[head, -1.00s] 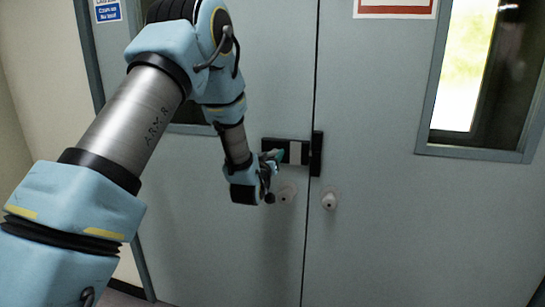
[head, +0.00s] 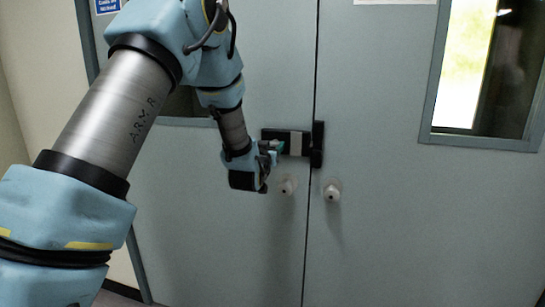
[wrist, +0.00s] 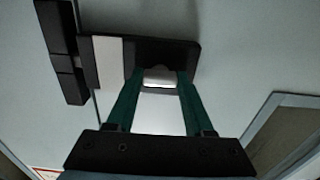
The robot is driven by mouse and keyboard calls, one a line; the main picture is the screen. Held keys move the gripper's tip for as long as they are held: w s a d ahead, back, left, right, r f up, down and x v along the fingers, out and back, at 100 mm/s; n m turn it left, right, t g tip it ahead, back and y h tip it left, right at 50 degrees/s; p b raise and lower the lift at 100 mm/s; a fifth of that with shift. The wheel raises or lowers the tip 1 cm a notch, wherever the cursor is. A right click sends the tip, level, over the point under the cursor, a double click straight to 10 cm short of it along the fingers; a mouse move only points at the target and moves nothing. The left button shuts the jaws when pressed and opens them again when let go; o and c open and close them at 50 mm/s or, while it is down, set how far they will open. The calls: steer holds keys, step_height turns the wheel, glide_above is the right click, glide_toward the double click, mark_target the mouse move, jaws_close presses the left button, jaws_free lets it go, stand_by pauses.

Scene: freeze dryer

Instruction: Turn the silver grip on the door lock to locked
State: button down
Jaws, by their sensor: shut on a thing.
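The door lock (head: 294,142) is a black bar with a pale band, mounted on the left door near the seam. In the wrist view the lock body (wrist: 185,52) is at the top, with its pale band at its left part. My gripper (head: 274,147) is at the left end of the lock. In the wrist view its two green fingers (wrist: 159,78) are shut on the silver grip (wrist: 158,84), one on each side. My gripper hides most of the grip in the head view.
A black upright catch (head: 318,144) sits at the seam on the right door. Two round pale knobs, the left one (head: 288,186) and the right one (head: 332,192), stick out below the lock. A framed window (head: 480,75) is in the right door.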

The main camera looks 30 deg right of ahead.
stand_by(0.3)
steer(key=shift+c, duration=1.4)
jaws_free()
steer(key=b+v, duration=0.3)
steer(key=v, duration=0.7)
steer(key=shift+s+a, duration=0.3)
